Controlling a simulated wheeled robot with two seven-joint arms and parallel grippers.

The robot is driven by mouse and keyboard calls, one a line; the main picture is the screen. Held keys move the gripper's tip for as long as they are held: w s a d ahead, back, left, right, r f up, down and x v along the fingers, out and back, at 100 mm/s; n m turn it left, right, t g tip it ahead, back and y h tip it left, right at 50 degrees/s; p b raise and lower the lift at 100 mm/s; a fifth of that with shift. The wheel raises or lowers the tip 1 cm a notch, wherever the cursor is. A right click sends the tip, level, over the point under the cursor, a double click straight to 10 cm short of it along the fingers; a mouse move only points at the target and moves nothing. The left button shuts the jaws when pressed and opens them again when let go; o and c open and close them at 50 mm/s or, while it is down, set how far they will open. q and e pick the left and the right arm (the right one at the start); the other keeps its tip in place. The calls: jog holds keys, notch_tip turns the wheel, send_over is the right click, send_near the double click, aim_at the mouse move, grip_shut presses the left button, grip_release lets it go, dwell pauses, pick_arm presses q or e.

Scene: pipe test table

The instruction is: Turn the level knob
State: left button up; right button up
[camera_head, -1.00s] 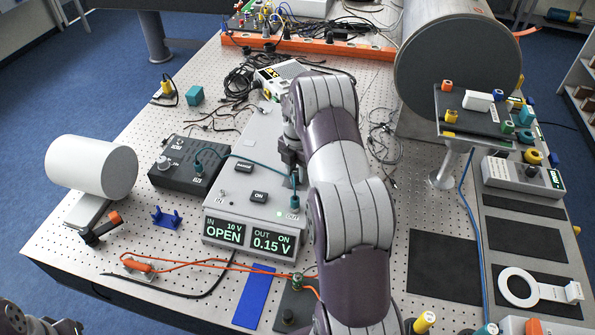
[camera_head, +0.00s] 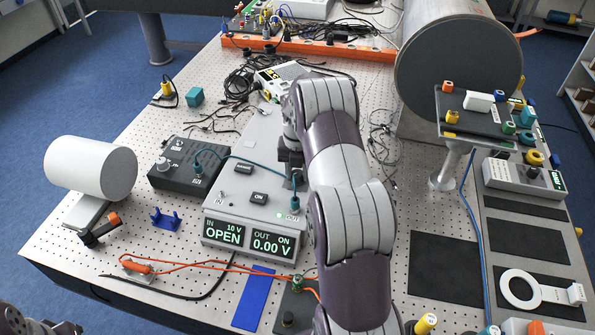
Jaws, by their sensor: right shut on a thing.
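The grey instrument box (camera_head: 238,190) stands at the middle of the table. Its display (camera_head: 250,238) reads IN 10 V OPEN and OUT 0.00 V, ON. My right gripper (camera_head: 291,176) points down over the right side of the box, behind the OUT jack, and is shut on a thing. The level knob is hidden by this gripper and my right arm, so its pointer cannot be seen. Part of my left arm shows in the bottom left corner, and its gripper is not visible.
The ON button (camera_head: 259,198) is near. A large grey cylinder (camera_head: 452,65) stands at the back right. Black mats (camera_head: 443,268) lie at the right.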

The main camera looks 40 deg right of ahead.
aim_at(298, 171)
jog(key=shift+w+d+r, duration=0.1)
jog(key=shift+r, duration=0.1)
jog(key=o, duration=0.8)
jog(key=shift+o, duration=1.2)
jog(key=shift+f, duration=0.1)
jog(key=shift+r, duration=0.3)
notch_tip(298, 171, up, 4)
jog(key=shift+r+b, duration=0.1)
jog(key=shift+b, duration=0.45)
notch_tip(298, 171, up, 8)
jog(key=p, duration=0.6)
jog(key=shift+p, duration=0.35)
